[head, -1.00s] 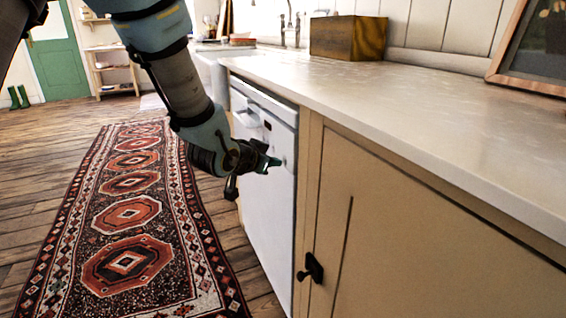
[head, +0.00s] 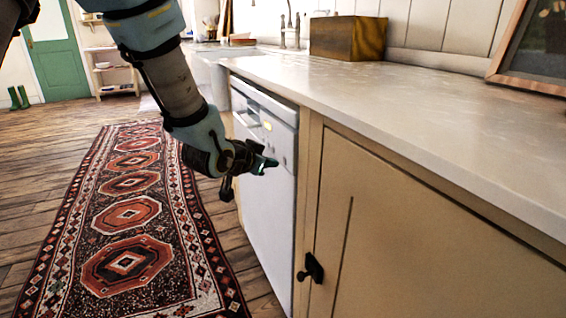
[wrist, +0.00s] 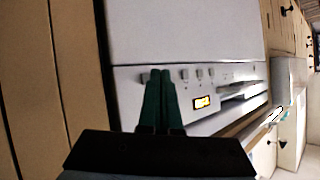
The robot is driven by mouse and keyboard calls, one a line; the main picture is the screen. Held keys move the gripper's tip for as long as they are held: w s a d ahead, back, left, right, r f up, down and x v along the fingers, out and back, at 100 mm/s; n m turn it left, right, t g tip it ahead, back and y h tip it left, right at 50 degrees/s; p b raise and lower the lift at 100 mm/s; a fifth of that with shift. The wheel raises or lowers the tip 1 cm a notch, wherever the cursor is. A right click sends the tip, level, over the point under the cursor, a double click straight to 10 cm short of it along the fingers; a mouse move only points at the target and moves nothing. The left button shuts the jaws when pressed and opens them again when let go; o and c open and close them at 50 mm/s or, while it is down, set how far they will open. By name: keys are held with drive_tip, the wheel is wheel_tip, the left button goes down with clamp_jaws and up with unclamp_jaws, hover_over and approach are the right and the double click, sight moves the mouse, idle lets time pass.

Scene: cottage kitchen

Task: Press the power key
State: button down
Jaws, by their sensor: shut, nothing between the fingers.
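The white dishwasher (head: 268,205) stands under the counter, with its control panel (wrist: 232,72) along the top of its front. In the wrist view the panel has a row of small square keys (wrist: 198,73) and a display lit yellow (wrist: 202,102). The display also shows lit in the head view (head: 267,126). I cannot tell which key is the power key; no label is readable. My gripper (head: 268,164) is shut and empty in front of the dishwasher. Contact is unclear.
A pale worktop (head: 400,115) runs above the dishwasher, its front edge close to my arm. A beige cupboard (head: 420,235) with a black knob (head: 314,268) stands to the right. A patterned runner rug (head: 135,220) lies on open floor to the left.

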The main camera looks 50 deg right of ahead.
drive_tip(key=shift+w+a, duration=0.35)
drive_tip(key=shift+a, duration=0.6)
drive_tip(key=shift+w+a, duration=0.35)
drive_tip(key=shift+a, duration=0.55)
drive_tip(key=shift+w+a, duration=0.35)
drive_tip(key=shift+a, duration=0.6)
drive_tip(key=w+a+f+n+t+y, duration=0.1)
drive_tip(key=w+a+n+y, duration=0.4)
drive_tip(key=a, duration=0.6)
drive_tip(key=w+a+f+n+t+y, duration=0.1)
drive_tip(key=w+a+n+t+y, duration=0.1)
drive_tip(key=w+a, duration=0.7)
drive_tip(key=s+a+n+g+y, duration=0.2)
drive_tip(key=s+a+n, duration=0.3)
drive_tip(key=a, duration=0.8)
drive_tip(key=s+a+n+g+y, duration=0.3)
drive_tip(key=s+a+n, duration=0.15)
drive_tip(key=a, duration=0.85)
wheel_tip(320, 180, up, 24)
drive_tip(key=p, duration=2.3)
drive_tip(key=shift+s+p, duration=0.35)
drive_tip(key=shift+s, duration=0.1)
